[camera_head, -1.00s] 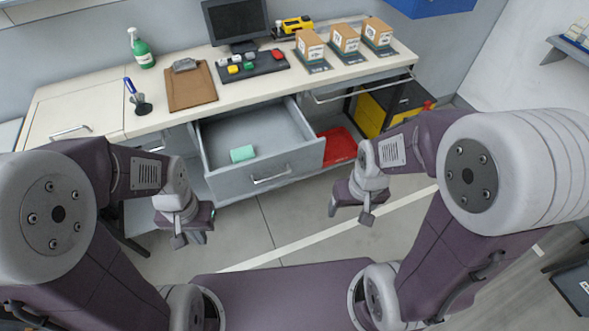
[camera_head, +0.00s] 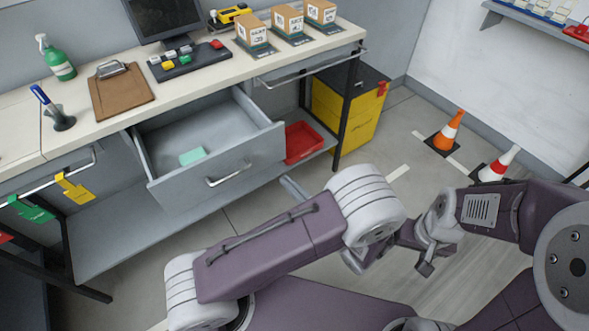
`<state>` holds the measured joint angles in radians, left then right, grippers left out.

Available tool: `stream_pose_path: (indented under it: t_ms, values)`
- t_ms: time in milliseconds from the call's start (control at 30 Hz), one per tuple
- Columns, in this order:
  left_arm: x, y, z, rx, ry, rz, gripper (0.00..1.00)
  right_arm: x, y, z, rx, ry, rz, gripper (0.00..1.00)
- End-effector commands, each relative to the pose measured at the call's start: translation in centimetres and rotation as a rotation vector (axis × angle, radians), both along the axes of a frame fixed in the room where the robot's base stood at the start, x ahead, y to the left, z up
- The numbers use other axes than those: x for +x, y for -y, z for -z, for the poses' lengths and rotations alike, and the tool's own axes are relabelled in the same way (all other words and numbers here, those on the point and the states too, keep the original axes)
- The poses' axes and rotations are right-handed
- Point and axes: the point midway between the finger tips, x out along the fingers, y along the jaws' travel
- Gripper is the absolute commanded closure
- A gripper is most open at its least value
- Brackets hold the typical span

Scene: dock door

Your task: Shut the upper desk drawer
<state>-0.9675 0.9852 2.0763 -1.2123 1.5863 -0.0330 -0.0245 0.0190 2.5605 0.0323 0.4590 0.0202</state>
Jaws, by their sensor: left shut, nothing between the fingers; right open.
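The upper desk drawer (camera_head: 205,174) is grey and pulled well out from under the desk top. Its front has a bar handle (camera_head: 228,176). A mint-green block (camera_head: 193,156) lies inside it. My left gripper (camera_head: 355,263) is shut and empty, partly hidden behind my arm's white joint. It is to the right of the drawer front and apart from it. My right gripper (camera_head: 425,268) is open and empty over the floor, further right of the drawer. Neither gripper touches the drawer.
The desk top (camera_head: 195,72) holds a monitor, clipboard, spray bottle and boxes. A red tray (camera_head: 302,142) sits beside the drawer, low down. A yellow cabinet (camera_head: 349,112) stands under the desk's right end. Cones (camera_head: 446,132) stand on the floor at right. Tags hang at left.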

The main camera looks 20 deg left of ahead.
Motion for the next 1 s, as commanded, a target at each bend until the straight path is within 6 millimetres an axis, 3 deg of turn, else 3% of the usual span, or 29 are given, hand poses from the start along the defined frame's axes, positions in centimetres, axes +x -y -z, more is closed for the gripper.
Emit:
stream_pose_path:
  t_ms: [33,100,367,1000]
  values:
    - [-0.5,1.0,1.8,0.025,-0.017,0.043,1.0,0.0,0.0,1.1,0.0,0.0,0.0,0.26]
    - [-0.9,2.1,2.4,0.039,-0.026,0.083,1.0,0.0,0.0,1.4,0.0,0.001,0.0,0.26]
    - [-0.7,2.2,2.3,0.037,-0.025,0.099,1.0,0.0,0.0,1.3,0.0,0.001,0.0,0.26]
    - [7.1,-7.2,2.3,0.035,-0.026,0.094,1.0,0.0,0.0,1.5,0.0,0.001,0.0,0.26]
